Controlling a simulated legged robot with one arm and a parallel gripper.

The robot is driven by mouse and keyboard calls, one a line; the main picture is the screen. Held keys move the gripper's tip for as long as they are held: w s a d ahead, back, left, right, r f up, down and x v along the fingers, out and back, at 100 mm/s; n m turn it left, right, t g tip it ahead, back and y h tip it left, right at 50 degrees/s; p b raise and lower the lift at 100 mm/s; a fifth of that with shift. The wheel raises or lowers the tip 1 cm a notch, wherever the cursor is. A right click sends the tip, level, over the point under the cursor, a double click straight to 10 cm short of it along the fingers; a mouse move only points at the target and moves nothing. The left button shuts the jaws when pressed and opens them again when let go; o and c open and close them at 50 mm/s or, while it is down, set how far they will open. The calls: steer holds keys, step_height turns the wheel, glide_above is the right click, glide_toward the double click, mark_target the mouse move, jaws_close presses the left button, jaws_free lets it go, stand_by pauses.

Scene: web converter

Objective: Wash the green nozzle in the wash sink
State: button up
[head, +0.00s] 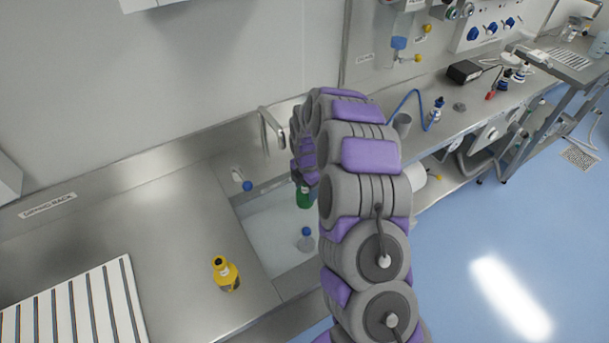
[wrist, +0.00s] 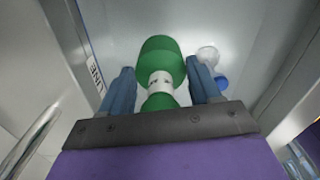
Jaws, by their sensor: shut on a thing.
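The green nozzle (head: 304,198) shows below the end of my arm, over the wash sink (head: 262,222) in the head view. In the wrist view the green nozzle (wrist: 160,62), with a white marked band, is between the two blue fingers of my gripper (wrist: 162,88), which is shut on it. The sink basin looks pale inside, with a steel rim. My arm hides the right part of the sink and my gripper's fingers in the head view. I cannot tell whether the nozzle touches water.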

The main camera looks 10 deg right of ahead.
step_height(320, 180, up, 9)
steer(key=p, duration=0.3)
steer(key=shift+a+r, duration=0.15)
steer(key=shift+r, duration=0.05)
steer(key=shift+s, duration=0.1)
stand_by(1.2)
